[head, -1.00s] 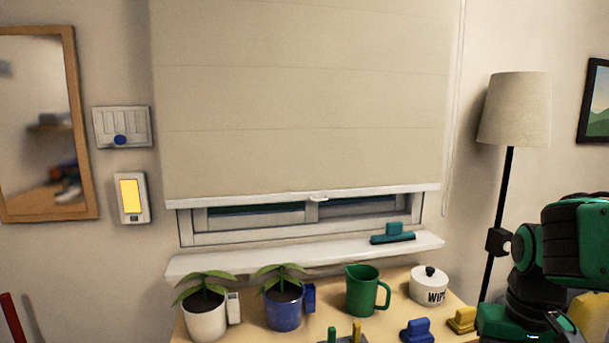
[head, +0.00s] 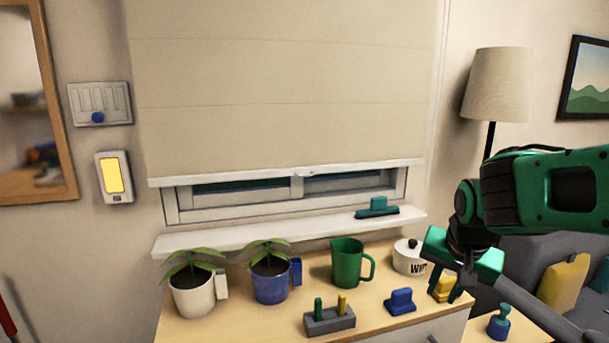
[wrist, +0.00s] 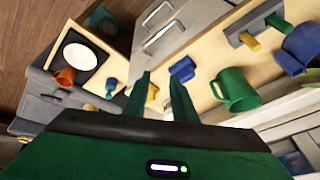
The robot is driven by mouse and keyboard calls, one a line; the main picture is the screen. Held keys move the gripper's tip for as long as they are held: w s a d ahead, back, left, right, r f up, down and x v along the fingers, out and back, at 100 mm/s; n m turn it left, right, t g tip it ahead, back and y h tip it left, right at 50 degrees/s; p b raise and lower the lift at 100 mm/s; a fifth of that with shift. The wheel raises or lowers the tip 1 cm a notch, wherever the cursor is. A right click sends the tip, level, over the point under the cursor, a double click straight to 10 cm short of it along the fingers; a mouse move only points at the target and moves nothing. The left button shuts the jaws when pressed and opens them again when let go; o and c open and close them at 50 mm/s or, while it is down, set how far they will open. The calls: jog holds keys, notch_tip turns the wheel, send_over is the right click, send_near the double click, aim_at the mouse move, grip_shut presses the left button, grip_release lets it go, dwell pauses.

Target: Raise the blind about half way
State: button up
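The beige blind (head: 285,80) hangs over the window (head: 290,190) in the head view. Its white bottom bar (head: 230,178) is low, with a narrow strip of window showing beneath. A small pale pull tab (head: 305,174) sits at the middle of the bar. A thin cord (head: 438,100) hangs at the blind's right edge. My gripper (head: 449,292) is over the right end of the counter, well below and right of the blind and apart from it. In the wrist view my gripper (wrist: 159,76) has its fingers spread with nothing held between them.
The sill (head: 230,239) holds a teal squeegee (head: 377,209). On the counter (head: 200,325) are two potted plants, a green jug (head: 347,262), a white canister (head: 409,257) and a grey block (head: 329,320). A slider panel (head: 100,100) with a blue knob is left. A lamp (head: 497,85) stands right.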

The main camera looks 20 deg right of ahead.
jog(key=w+a+r+m+t, duration=0.2)
jog(key=w+a+r+t, duration=0.1)
jog(key=w, duration=0.5)
jog(key=w+a+r+m+t, duration=0.2)
jog(key=w+a+r, duration=0.15)
jog(key=w, duration=0.35)
jog(key=w+a+r+m+t+y, duration=0.2)
jog(key=w+a+r+m+t, duration=0.3)
jog(key=w+a+r, duration=0.6)
jog(key=w+a+f+n+t, duration=0.1)
jog(key=w+f, duration=0.2)
jog(key=w, duration=0.7)
jog(key=shift+w+f, duration=0.15)
jog(key=shift+w, duration=0.05)
grip_shut()
